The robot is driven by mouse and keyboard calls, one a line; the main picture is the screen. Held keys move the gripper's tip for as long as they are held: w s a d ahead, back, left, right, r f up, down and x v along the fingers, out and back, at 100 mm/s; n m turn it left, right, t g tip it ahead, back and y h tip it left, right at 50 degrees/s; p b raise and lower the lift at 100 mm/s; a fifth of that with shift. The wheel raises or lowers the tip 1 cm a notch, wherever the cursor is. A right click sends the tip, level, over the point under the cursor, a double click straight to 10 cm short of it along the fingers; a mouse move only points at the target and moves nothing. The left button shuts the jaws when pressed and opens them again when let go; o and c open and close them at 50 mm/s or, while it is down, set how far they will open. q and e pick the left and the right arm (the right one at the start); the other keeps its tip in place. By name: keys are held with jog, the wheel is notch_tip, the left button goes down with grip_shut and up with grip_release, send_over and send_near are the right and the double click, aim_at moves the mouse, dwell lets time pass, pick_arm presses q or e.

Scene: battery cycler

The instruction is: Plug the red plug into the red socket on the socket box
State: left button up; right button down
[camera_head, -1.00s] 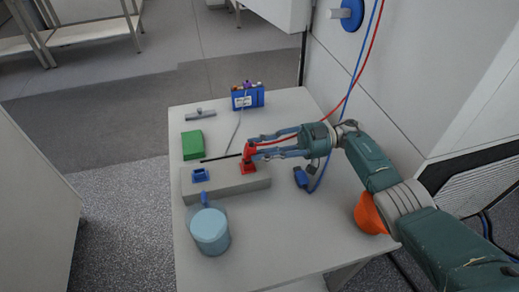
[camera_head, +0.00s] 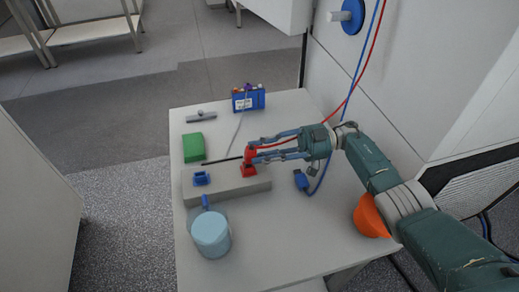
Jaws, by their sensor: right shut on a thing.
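The grey socket box (camera_head: 224,187) lies on the table. The red socket (camera_head: 247,171) is at its right end and the blue socket (camera_head: 202,178) at its left end. My right gripper (camera_head: 252,151) comes in from the right and is shut on the red plug (camera_head: 249,155). The plug is upright directly over the red socket and appears to meet it; I cannot tell how deep it sits. The red cable (camera_head: 340,106) runs from the plug up along the wall. My left gripper is not in view.
A blue plug (camera_head: 301,181) on a blue cable lies right of the box. A light-blue mug (camera_head: 210,235) stands in front, a green block (camera_head: 194,147) behind left. A blue battery pack (camera_head: 248,98) and a grey T-shaped piece (camera_head: 201,115) are at the back. An orange object (camera_head: 369,216) is at the right edge.

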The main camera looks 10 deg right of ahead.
jog(key=shift+s+d+r+p, duration=0.2)
jog(key=shift+r+p, duration=0.1)
jog(key=shift+r, duration=0.35)
jog(key=shift+s+d+r+p, duration=0.15)
jog(key=shift+r+p, duration=0.15)
jog(key=shift+r, duration=0.3)
jog(key=shift+w+a+r+p, duration=0.2)
jog(key=shift+a+r+p, duration=0.05)
jog(key=shift+r+p, duration=0.75)
jog(key=shift+r, duration=0.15)
